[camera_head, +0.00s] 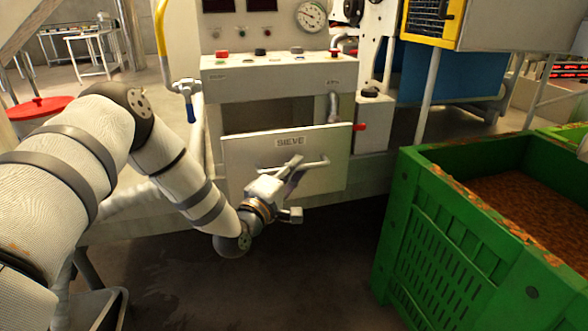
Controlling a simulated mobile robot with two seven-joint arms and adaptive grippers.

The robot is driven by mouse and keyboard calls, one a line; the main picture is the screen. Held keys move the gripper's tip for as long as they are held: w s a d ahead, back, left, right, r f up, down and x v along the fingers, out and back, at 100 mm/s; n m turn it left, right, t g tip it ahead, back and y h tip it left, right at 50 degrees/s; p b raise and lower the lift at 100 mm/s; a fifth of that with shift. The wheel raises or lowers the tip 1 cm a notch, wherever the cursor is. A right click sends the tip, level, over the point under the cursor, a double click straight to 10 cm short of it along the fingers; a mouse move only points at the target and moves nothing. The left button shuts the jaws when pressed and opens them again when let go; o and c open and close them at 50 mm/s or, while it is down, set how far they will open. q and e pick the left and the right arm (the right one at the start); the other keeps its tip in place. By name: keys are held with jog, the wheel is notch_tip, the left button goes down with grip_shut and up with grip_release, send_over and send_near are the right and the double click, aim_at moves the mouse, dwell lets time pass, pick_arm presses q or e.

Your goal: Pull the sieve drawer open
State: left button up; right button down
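The sieve drawer (241,152) has a pale front panel labelled "SIEVE" and sits low in the press cabinet. How far it stands out from the cabinet is hard to tell. A light horizontal bar handle (318,163) crosses its front below the label. My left gripper (295,189) is in front of the lower middle of the panel. Its fingers look spread, one up by the handle and one lower down. The upper finger overlaps the bar in view; I cannot tell whether it touches. My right gripper is not in view.
A control panel (265,68) with buttons stands above the drawer, with a dark gap between. A red knob (359,127) juts out right of the drawer. A green crate (440,235) of brown pulp stands at the right. The floor (290,280) before the drawer is clear.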

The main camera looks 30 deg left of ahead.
pick_arm(q)
jog(key=shift+o, duration=0.8)
jog(key=s+f, duration=0.1)
jog(key=s, duration=1.1)
jog(key=shift+d+f, duration=0.3)
jog(key=shift+d, duration=0.15)
